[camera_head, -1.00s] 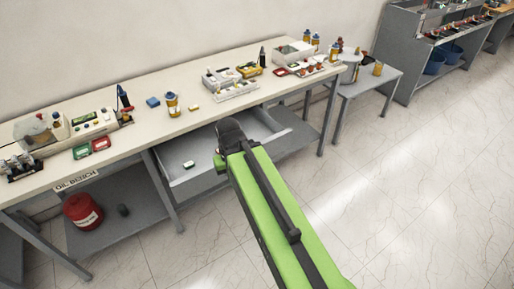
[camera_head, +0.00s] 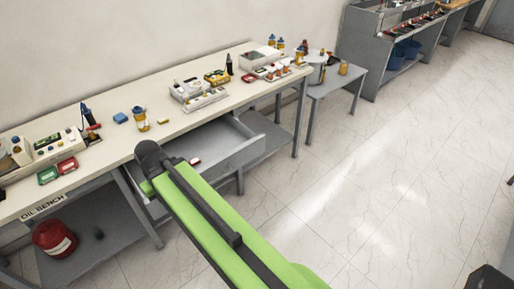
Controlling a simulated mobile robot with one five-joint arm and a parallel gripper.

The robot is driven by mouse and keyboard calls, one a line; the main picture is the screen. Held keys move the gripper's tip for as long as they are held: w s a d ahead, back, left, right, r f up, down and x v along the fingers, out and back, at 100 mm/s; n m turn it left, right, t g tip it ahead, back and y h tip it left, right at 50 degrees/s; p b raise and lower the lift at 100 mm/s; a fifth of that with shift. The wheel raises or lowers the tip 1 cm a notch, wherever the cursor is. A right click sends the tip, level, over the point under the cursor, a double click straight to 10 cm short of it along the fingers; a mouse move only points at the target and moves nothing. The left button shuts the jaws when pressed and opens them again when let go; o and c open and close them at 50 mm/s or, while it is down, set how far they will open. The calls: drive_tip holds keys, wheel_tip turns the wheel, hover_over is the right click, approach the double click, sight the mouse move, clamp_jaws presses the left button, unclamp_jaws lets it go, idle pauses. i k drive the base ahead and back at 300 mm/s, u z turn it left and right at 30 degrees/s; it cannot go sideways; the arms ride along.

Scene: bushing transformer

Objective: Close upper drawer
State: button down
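The upper drawer (camera_head: 240,154) is a grey drawer under the bench top, and it stands pulled out. A small red and white item (camera_head: 195,160) lies inside it. The dark rounded end of the arm link is over the left part of the drawer, near the bench's front edge. My gripper's fingers do not show, and I cannot tell whether any part of the arm touches the drawer.
The oil bench (camera_head: 195,127) carries bottles, boxes and small trays. A red canister (camera_head: 53,239) sits on its lower shelf at left. A small side table (camera_head: 322,88) and a grey cabinet (camera_head: 362,50) stand at the back.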

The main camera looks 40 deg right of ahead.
sight(223, 145)
drive_tip(key=i, duration=0.85)
drive_tip(key=u, duration=0.05)
